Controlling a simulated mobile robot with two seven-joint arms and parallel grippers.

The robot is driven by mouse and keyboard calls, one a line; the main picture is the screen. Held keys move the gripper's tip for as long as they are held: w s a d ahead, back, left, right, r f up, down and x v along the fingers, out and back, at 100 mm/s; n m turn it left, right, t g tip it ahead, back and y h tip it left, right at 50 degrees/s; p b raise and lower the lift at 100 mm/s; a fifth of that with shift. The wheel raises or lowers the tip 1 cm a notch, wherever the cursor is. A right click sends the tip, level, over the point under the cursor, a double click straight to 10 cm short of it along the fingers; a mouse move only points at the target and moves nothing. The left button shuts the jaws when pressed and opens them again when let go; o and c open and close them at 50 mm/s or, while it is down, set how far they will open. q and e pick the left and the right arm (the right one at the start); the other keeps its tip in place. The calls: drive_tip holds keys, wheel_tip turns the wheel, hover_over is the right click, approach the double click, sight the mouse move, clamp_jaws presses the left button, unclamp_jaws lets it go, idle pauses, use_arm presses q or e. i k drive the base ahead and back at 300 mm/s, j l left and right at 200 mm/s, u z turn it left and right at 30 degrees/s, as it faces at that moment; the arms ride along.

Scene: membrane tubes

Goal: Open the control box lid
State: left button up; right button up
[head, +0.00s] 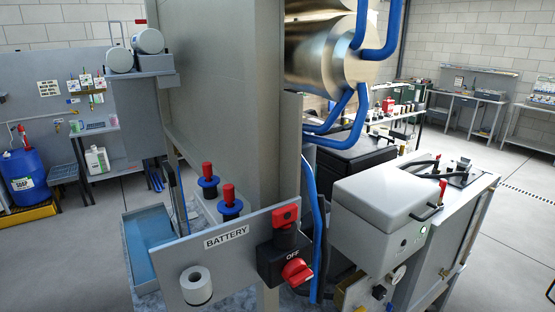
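The control box (375,240) is a light grey box on the grey cabinet at the right. Its lid (385,192) lies down over the top, and a black handle (428,212) sticks out near its right front corner. Small round fittings show on the front face below the lid. Neither of my grippers can be made out in this view.
Left of the box stand blue hoses (317,235) and a grey BATTERY panel (222,262) with a red OFF switch (297,271). Metal cylinders (325,50) hang above. Black cables (425,164) lie behind the lid. Open floor (517,235) lies to the right.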

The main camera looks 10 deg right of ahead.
sight(387, 197)
drive_tip(key=z, duration=1.2)
drive_tip(key=i+l+u, duration=0.65)
drive_tip(key=l, duration=0.25)
drive_tip(key=i+l+u, duration=0.45)
drive_tip(key=l, duration=0.3)
drive_tip(key=l+u, duration=0.25)
drive_tip(key=l, duration=0.15)
